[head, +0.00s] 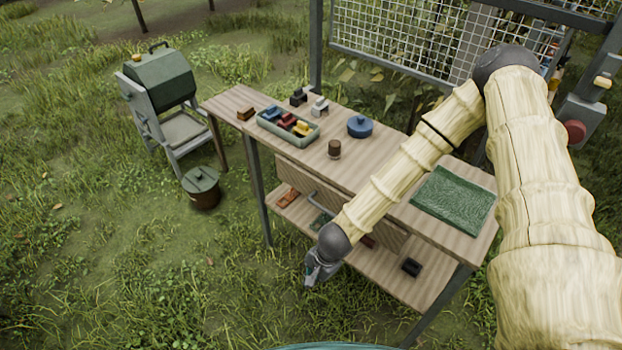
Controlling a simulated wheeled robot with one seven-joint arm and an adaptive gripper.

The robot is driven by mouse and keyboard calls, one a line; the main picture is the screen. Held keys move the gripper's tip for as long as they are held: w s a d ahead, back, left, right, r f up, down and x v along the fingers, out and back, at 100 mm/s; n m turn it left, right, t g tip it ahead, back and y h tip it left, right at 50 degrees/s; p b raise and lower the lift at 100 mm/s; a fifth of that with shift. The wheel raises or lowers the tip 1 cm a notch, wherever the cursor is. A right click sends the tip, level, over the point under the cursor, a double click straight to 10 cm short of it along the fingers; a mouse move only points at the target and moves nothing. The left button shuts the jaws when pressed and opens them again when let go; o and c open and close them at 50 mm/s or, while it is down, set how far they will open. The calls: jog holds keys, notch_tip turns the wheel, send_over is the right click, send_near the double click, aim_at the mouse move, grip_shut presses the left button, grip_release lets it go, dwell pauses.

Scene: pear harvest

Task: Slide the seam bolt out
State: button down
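I cannot pick out the seam bolt for certain. Two wire-mesh panels (395,35) stand behind the bench, and a vertical line where they seem to meet shows near the top right, partly behind my arm. A grey post (590,95) at the right edge carries a yellow handle-like piece (602,81) and a round red knob (575,131). My gripper (310,281) hangs low in front of the bench, beside its lower shelf and well away from the mesh. It looks small and points down; its fingers are not clear.
A green barrel-shaped box (160,80) on a stand and a lidded bucket (203,188) are at left. Grass lies open at front left.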

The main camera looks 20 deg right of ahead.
jog(key=s+d+f+n+h+b, duration=0.1)
jog(key=s+d+f+n, duration=0.1)
jog(key=s, duration=0.5)
jog(key=s+d+f+n+b, duration=0.1)
jog(key=s+d+f+n, duration=0.1)
jog(key=s+d+n, duration=0.2)
jog(key=s+d+f+n+g+h+b, duration=0.1)
jog(key=s+d+f+n, duration=0.2)
jog(key=s+n, duration=0.3)
jog(key=shift+s+d+h+b, duration=0.2)
jog(key=shift+s+h+b, duration=0.15)
jog(key=shift+s, duration=1.6)
jog(key=shift+f, duration=0.15)
